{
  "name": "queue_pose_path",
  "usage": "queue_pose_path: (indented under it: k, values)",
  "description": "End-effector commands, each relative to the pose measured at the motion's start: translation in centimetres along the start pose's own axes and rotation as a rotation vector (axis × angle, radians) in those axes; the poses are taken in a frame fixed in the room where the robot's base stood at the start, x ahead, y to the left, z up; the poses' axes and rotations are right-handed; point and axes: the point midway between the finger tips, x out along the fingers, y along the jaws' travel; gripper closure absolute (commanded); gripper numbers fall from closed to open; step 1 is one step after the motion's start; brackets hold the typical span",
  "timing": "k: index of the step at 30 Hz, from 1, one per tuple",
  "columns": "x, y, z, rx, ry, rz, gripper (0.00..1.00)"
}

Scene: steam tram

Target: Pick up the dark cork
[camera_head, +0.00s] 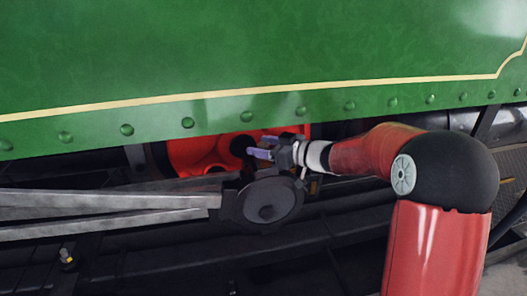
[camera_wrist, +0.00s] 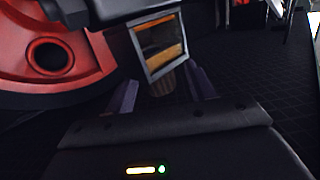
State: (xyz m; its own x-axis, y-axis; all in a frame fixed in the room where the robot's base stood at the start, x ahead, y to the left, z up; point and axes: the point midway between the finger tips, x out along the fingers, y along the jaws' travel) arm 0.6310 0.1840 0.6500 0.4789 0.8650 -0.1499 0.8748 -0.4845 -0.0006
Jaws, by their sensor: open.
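My gripper (camera_head: 264,146) reaches in below the green panel, close to the red wheel. In the wrist view its two purple fingers (camera_wrist: 162,90) stand apart. A small dark brown, ribbed piece (camera_wrist: 163,84), which looks like the cork, shows in the gap between them, just below a grey-framed block with an amber face (camera_wrist: 160,44). It appears untouched by either finger, though its depth is hard to judge. Its upper part is hidden by the block. I cannot make out the cork in the head view, where my gripper and wrist cover that area.
The green riveted panel (camera_head: 250,50) overhangs my gripper. The red wheel (camera_head: 195,152) is close on the left, also in the wrist view (camera_wrist: 25,85). Grey rods (camera_head: 100,205) run left from a dark round part. Dark patterned floor (camera_wrist: 250,75) lies right of the fingers.

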Motion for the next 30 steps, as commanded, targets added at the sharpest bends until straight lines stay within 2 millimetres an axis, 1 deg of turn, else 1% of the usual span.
queue_pose_path:
  k: [4,12,14,15,25,30]
  values:
    - [-0.1,0.0,0.0,0.0,0.0,0.0,0.47]
    - [-0.1,0.0,0.0,0.0,0.0,0.0,0.82]
    - [-0.1,0.0,0.0,0.0,0.0,0.0,0.9]
    - [-0.1,0.0,0.0,0.0,0.0,0.0,0.92]
    - [-0.1,0.0,-0.2,-0.001,0.0,0.0,0.92]
    - [-0.3,0.0,-1.4,-0.003,0.0,0.0,0.92]
